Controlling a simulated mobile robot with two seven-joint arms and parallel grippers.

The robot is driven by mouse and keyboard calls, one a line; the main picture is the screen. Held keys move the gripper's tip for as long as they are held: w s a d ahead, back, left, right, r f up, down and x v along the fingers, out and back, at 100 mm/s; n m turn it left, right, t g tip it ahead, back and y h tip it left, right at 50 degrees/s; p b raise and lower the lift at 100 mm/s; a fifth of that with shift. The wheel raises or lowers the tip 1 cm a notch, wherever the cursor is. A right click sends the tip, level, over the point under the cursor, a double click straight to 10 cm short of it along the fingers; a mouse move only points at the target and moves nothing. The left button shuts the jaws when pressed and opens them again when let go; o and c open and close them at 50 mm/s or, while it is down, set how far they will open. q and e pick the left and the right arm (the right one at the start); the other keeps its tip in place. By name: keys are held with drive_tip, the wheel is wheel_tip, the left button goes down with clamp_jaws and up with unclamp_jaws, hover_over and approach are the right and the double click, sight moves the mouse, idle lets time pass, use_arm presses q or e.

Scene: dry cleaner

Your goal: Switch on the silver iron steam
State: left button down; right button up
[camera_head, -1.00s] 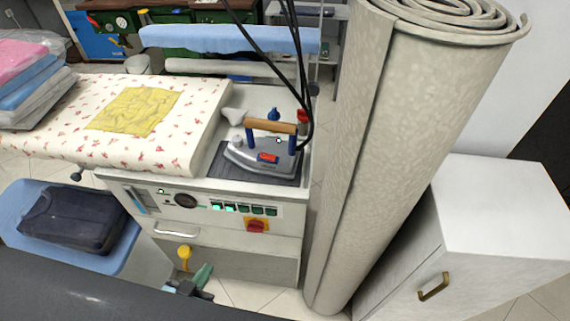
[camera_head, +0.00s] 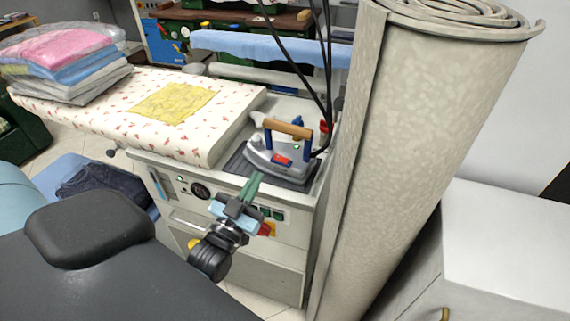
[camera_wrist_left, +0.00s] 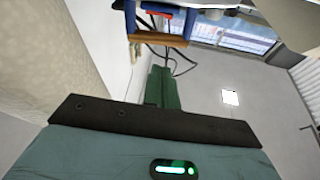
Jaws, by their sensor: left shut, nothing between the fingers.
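The silver iron (camera_head: 275,163) stands on a dark rest pad (camera_head: 238,166) at the right end of the ironing station. It has a wooden handle on blue posts, a red switch on its side and a small green light. My left gripper (camera_head: 256,178) is shut and empty, its green fingertips pointing up in front of the station's panel, just below and left of the iron. In the left wrist view the closed fingers (camera_wrist_left: 163,85) point toward the iron's handle (camera_wrist_left: 158,40), apart from it. My right gripper is not in view.
A rolled carpet (camera_head: 420,150) stands close to the iron's right. A white cabinet (camera_head: 510,250) is beyond it. Black cables hang down to the iron. The padded board (camera_head: 110,90) holds a yellow cloth (camera_head: 173,103) and, at left, bagged folded laundry (camera_head: 65,62).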

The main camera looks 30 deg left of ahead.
sight(283, 130)
use_arm(q)
drive_tip(key=shift+a, duration=0.1)
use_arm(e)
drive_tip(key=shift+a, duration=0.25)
